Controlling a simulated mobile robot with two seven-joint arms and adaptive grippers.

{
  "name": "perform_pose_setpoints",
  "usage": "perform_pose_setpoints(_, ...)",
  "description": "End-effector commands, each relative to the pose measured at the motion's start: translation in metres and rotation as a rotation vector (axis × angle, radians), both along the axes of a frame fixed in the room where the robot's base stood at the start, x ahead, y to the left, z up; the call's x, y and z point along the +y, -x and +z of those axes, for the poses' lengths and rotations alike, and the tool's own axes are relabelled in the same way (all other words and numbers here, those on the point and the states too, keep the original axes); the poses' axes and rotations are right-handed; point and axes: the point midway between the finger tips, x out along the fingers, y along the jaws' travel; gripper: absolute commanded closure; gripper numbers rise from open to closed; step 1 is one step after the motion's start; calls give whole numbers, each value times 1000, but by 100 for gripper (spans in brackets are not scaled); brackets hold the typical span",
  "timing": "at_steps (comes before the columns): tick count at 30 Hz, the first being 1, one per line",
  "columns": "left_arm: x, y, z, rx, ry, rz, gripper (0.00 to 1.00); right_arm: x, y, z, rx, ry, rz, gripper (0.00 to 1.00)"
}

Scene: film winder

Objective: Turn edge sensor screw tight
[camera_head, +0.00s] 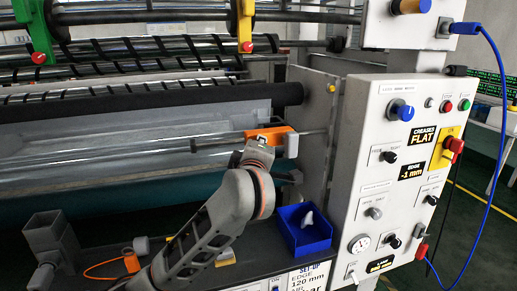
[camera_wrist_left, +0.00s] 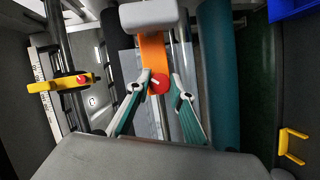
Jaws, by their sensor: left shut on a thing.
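The edge sensor is an orange block (camera_head: 270,134) on a horizontal rod in the head view, with a grey end piece (camera_head: 291,145). In the left wrist view the orange block (camera_wrist_left: 152,54) hangs below a light grey cap, and its red screw knob (camera_wrist_left: 159,84) faces me. My left gripper (camera_wrist_left: 160,88) has its two teal-and-white fingers on either side of the knob, shut on it. In the head view my left arm rises from the bottom to the block, and its wrist hides the knob and fingertips. My right gripper is not in view.
A white control panel (camera_head: 378,111) stands at the right, with knobs, a gauge and displays reading "CREASES FLAT" and "EDGE -1 mm". A blue bin (camera_head: 305,236) with a white item sits below the sensor. Dark rollers (camera_head: 150,97) cross behind. A yellow bracket (camera_wrist_left: 60,84) shows in the wrist view.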

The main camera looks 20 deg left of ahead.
Motion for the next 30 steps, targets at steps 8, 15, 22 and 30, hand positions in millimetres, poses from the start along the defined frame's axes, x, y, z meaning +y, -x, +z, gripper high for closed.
perform_pose_setpoints(8, 1, -1, 3, 113, -176, 4, 100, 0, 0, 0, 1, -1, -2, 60)
perform_pose_setpoints(15, 1, -1, 3, 177, -272, 5, 100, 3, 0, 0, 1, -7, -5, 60)
perform_pose_setpoints(22, 2, -1, 3, 203, -312, 7, 100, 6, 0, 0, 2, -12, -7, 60)
perform_pose_setpoints(30, 2, -1, 4, 206, -320, 6, 100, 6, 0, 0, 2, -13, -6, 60)
